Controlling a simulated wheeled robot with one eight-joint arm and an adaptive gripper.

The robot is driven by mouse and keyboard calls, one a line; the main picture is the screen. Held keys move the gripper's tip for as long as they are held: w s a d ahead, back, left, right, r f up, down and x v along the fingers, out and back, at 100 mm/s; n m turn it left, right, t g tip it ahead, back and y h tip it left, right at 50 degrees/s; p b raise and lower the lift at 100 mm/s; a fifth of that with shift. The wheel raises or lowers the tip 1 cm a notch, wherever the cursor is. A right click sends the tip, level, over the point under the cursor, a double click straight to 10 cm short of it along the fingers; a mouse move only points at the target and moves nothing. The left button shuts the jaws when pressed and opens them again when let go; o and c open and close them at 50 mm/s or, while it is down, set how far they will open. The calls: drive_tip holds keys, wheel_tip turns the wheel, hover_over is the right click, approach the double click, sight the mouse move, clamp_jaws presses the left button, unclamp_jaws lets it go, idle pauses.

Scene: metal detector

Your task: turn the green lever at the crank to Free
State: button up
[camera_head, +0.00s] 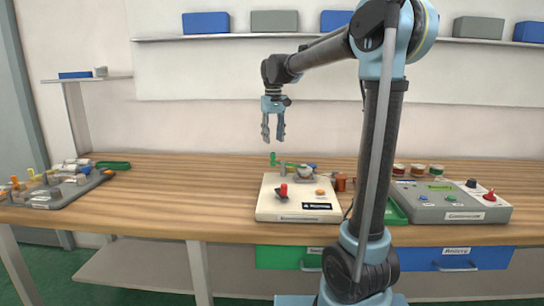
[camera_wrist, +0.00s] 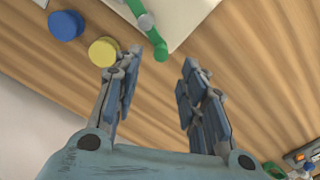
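The green lever (camera_head: 285,164) sits at the back of a cream box (camera_head: 265,209) on the table, beside a grey round part that may be the crank. A short green grip stands up at its left end. The lever also shows at the top of the wrist view (camera_wrist: 145,22), its rounded green end pointing towards the gripper side. My gripper (camera_head: 273,137) hangs fingers down above the table, above the lever and apart from it. In the wrist view the two fingers (camera_wrist: 160,80) are spread, with only bare wood between them. The label text is too small to read.
The cream box also bears a red lever (camera_head: 283,190) and an orange button (camera_head: 320,192). A grey control box (camera_head: 440,211) stands right, a tray of parts (camera_head: 60,192) left. A blue cylinder (camera_wrist: 65,25) and yellow cylinder (camera_wrist: 103,52) stand near my fingers. Clear wood lies left of the cream box.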

sight(273, 153)
wheel_tip(273, 153, down, 8)
drive_tip(key=shift+r, duration=0.15)
idle(0.4)
clamp_jaws()
drive_tip(key=shift+a, duration=0.1)
